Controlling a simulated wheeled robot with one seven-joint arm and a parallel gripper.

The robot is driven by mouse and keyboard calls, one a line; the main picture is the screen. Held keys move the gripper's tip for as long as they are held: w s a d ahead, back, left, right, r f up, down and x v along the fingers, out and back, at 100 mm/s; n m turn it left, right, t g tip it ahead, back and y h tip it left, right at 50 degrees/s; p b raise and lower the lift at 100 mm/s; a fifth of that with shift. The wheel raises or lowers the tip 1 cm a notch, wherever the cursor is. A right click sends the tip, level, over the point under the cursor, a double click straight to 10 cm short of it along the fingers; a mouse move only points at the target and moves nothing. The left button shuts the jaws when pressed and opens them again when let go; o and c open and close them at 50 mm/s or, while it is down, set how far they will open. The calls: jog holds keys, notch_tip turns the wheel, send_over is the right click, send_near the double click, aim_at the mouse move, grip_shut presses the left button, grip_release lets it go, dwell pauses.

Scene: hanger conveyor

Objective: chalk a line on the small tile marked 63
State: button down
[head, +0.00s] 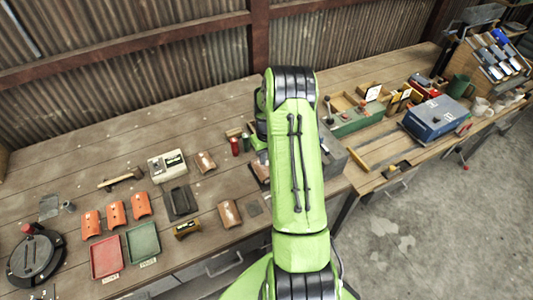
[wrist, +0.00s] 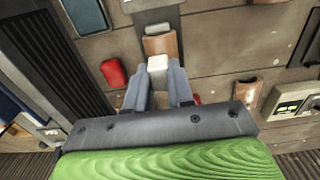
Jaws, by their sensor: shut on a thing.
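My gripper (wrist: 160,80) is shut on a short, pale white block (wrist: 157,62), which looks like the chalk, in the wrist view. A brown curved tile (wrist: 161,46) lies just beyond the block's tip, with a pale patch (wrist: 157,28) at its far end. I cannot tell whether the block touches this tile. Another brown tile (wrist: 246,91) lies to the right. In the head view, brown tiles lie on the bench at the middle (head: 205,162) and nearer the front (head: 229,213). My arm hides the gripper there. No number 63 is legible.
Several orange tiles (head: 116,214), a red tray (head: 106,258) and a green tray (head: 143,242) lie to the left. A cream box (head: 167,165) stands behind them. A blue box (head: 435,117) and a green-fronted organiser (head: 358,121) stand right of my arm.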

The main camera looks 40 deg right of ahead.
aim_at(267, 174)
jog(key=shift+d+f+b, duration=0.1)
jog(key=shift+f+b, duration=0.35)
jog(key=shift+f, duration=0.25)
jog(key=shift+f+b, duration=1.35)
jog(key=shift+f, duration=1)
jog(key=shift+f+b, duration=0.55)
jog(key=shift+f, duration=0.05)
jog(key=shift+w, duration=0.1)
jog(key=shift+w+d+b, duration=0.1)
jog(key=shift+w+b, duration=0.2)
jog(key=shift+w, duration=0.35)
jog(key=shift+s+a, duration=0.2)
jog(key=shift+s, duration=0.6)
jog(key=shift+w+f, duration=0.1)
jog(key=shift+w, duration=0.05)
